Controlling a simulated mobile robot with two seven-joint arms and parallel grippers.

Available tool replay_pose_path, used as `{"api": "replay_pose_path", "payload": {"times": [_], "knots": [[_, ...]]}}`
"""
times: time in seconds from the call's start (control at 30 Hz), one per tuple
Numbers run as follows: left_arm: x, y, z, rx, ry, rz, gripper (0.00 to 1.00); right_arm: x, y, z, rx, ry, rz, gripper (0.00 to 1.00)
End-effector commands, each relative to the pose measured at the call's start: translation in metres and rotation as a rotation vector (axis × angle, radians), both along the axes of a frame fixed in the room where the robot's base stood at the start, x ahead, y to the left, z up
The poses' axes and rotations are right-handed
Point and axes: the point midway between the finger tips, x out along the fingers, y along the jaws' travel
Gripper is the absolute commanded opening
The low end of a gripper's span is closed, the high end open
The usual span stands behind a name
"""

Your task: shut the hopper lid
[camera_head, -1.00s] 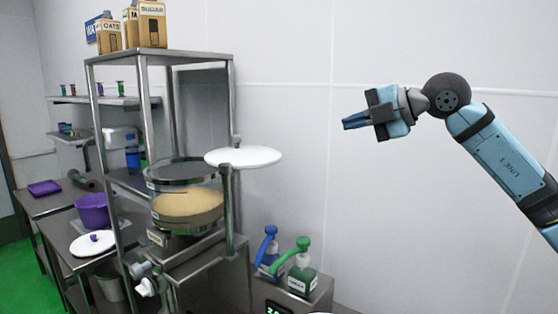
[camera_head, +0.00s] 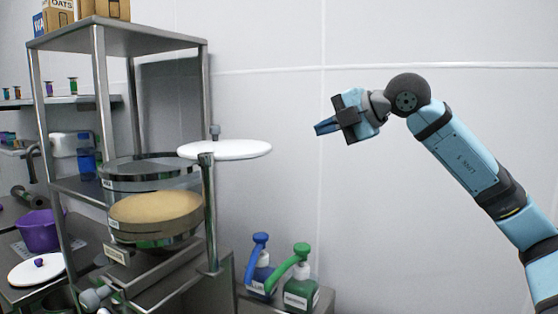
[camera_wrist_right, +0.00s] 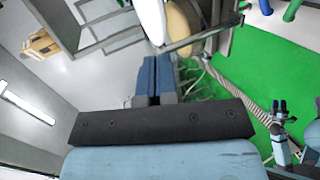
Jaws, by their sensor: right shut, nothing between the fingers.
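The hopper (camera_head: 155,226) is a round clear vessel with tan powder inside, standing in the metal frame. Its lid seems to be the white disc (camera_head: 225,149), swung out to the right at the top of a metal post, so the hopper is uncovered by it. My right gripper (camera_head: 323,128) is shut and empty, in the air right of the lid and apart from it. Its blue fingers (camera_wrist_right: 156,62) lie together in the wrist view, with the white disc (camera_wrist_right: 152,20) beyond them. A small blue and dark shape at the wrist view's right edge may be my left gripper.
A clear round vessel (camera_head: 150,166) sits behind the hopper. Blue (camera_head: 260,275) and green (camera_head: 301,288) pump bottles stand below the lid at the right. Boxes (camera_head: 62,16) sit on the rack top. The air between gripper and lid looks free.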

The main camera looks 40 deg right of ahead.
Motion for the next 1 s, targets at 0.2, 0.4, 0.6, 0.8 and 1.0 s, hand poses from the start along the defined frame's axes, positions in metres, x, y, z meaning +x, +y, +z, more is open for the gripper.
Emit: {"api": "replay_pose_path", "payload": {"times": [0.2,0.4,0.6,0.8,1.0], "knots": [[0.005,0.001,0.022,0.000,-0.014,0.000,0.43,0.022,0.007,-0.006,0.003,0.001,0.003,0.00],[0.008,0.002,0.046,0.000,-0.027,0.003,0.43,0.060,0.020,-0.022,0.006,0.002,0.004,0.00],[0.008,0.005,0.058,0.005,-0.025,0.005,0.43,0.095,0.030,-0.039,0.003,0.002,0.002,0.00],[0.006,0.010,0.061,0.014,-0.019,0.013,0.43,0.116,0.036,-0.051,0.002,0.002,0.001,0.00],[0.005,0.011,0.061,0.014,-0.018,0.016,0.43,0.122,0.038,-0.055,0.000,0.000,0.001,0.00]]}}
